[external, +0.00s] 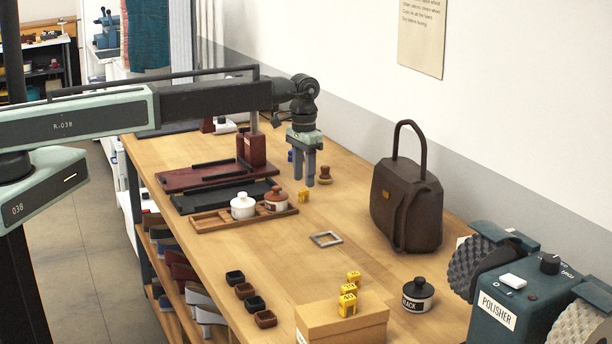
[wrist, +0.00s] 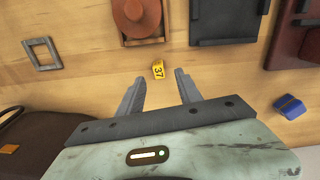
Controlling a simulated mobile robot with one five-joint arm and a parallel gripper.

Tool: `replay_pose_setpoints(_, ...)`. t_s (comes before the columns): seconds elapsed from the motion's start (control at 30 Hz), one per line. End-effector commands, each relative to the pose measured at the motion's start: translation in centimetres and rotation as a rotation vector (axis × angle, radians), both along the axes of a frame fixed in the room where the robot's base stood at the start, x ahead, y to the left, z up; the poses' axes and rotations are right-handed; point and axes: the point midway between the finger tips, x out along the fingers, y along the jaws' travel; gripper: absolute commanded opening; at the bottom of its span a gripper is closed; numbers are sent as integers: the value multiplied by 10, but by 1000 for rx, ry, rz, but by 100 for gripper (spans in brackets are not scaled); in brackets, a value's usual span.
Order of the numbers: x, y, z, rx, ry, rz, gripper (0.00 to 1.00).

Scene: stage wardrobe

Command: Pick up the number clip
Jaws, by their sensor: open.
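A small yellow number clip (external: 303,195) lies on the bare wooden bench, just to the right of the wooden tray. In the wrist view the clip (wrist: 158,69) shows the number 37 and lies just beyond the fingertips, roughly centred between them. My gripper (external: 304,181) points down above the bench beside the clip, with its fingers apart and nothing between them. In the wrist view my gripper (wrist: 160,76) is also open and empty. More yellow clips (external: 349,292) stand on a cardboard box (external: 343,325) at the bench's front.
The wooden tray (external: 213,221) holds a white jar (external: 243,206) and a brown-lidded jar (external: 276,199). A small blue object (wrist: 289,106) lies right of my gripper in the wrist view. Bench around the clip is clear.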

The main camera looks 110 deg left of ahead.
Motion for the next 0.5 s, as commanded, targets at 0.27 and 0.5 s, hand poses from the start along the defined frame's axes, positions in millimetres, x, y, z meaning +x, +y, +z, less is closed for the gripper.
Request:
replay_pose_setpoints(0.27, 0, -2, -27, 0, 0, -1, 42)
replay_pose_setpoints(0.5, 0, -2, -55, 3, -1, 0, 42)
